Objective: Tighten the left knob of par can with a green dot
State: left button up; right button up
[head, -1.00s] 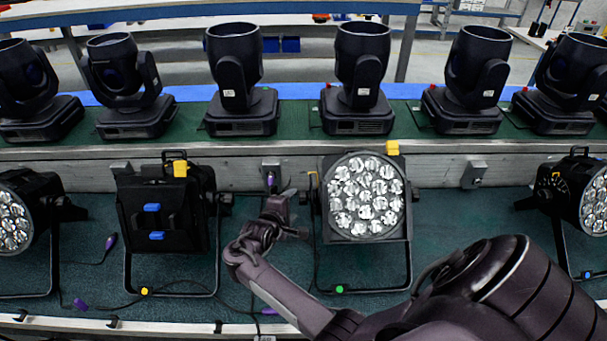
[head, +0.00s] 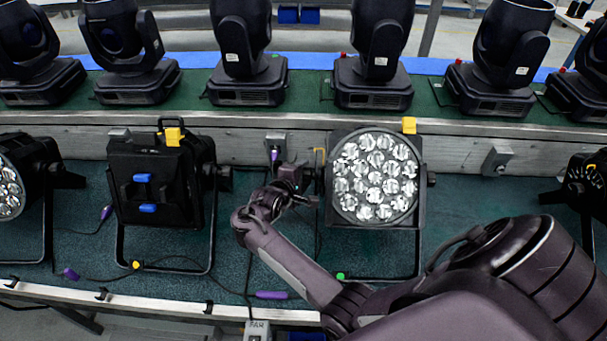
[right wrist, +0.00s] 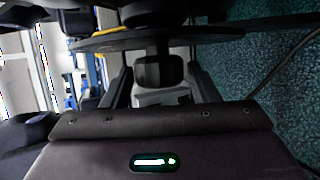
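The par can with a green dot (head: 378,178) stands in its floor bracket, its lens face of several round lenses toward me. The green dot (head: 340,276) is on the bracket's lower left corner. My right gripper (head: 304,178) is at the can's left side, by the left knob, which it largely hides in the head view. In the right wrist view the black knob (right wrist: 160,71) lies between the two fingers of my right gripper (right wrist: 162,88). The fingers are open, with a visible gap on each side of the knob. My left gripper is not in view.
A par can with a yellow dot (head: 160,190) stands to the left, and others stand at both edges. Moving-head lights (head: 380,60) line the green shelf behind. Cables with purple connectors (head: 271,295) lie on the teal surface. My right arm covers the lower right.

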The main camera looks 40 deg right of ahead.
jog(key=shift+c, duration=1.1)
jog(key=shift+d, duration=0.1)
jog(key=c, duration=0.5)
jog(key=shift+f, duration=0.15)
jog(key=shift+t+h+b, duration=0.3)
jog(key=shift+h+b, duration=0.1)
jog(key=shift+f+m+t+h+b, duration=0.15)
jog(key=shift+m+t+h+b, duration=0.15)
jog(key=shift+h+b, duration=0.3)
jog(key=m+t+h+b, duration=0.1)
jog(key=h+b, duration=0.1)
jog(key=b, duration=0.2)
jog(key=shift+t+h, duration=0.3)
jog(key=shift+t, duration=0.1)
pick_arm(q)
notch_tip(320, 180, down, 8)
jog(key=b, duration=0.2)
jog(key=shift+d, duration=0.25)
pick_arm(e)
jog(key=shift+d+r+m+h, duration=0.1)
jog(key=shift+r+m+h, duration=0.15)
jog(key=shift+m+h, duration=0.25)
